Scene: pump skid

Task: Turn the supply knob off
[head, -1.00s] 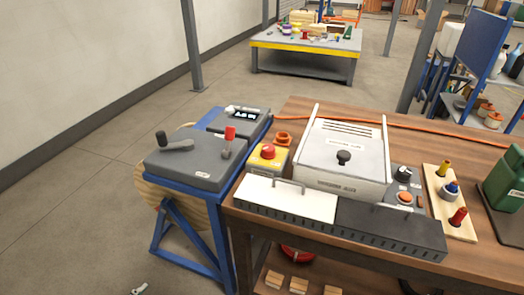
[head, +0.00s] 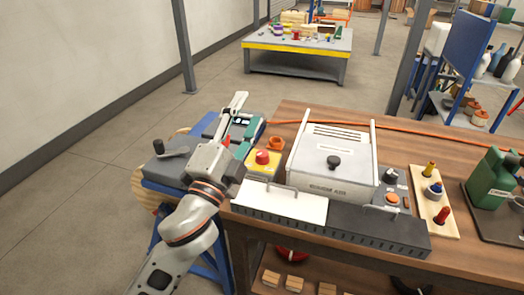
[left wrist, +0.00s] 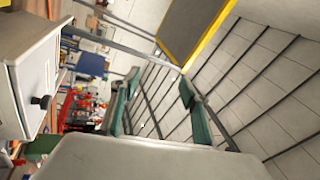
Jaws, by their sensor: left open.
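No readable label marks the supply knob. A grey control box at the right of the wooden bench carries a round black knob (head: 390,175) with an orange button (head: 393,199) below it. A grey panel on the blue stand at the left carries a dark lever handle (head: 172,149) and a red-topped lever (head: 226,141), mostly hidden by my gripper. My left gripper (head: 247,112) is over the right part of this panel, open, with nothing between its fingers. It also shows open in the left wrist view (left wrist: 158,88). My right gripper is not in view.
A white lidded box (head: 322,170) with a black lid knob stands mid-bench. A yellow box with a red button (head: 262,156) is close right of my left gripper. A wooden block with coloured plugs (head: 435,220) and a green can (head: 490,180) stand farther right.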

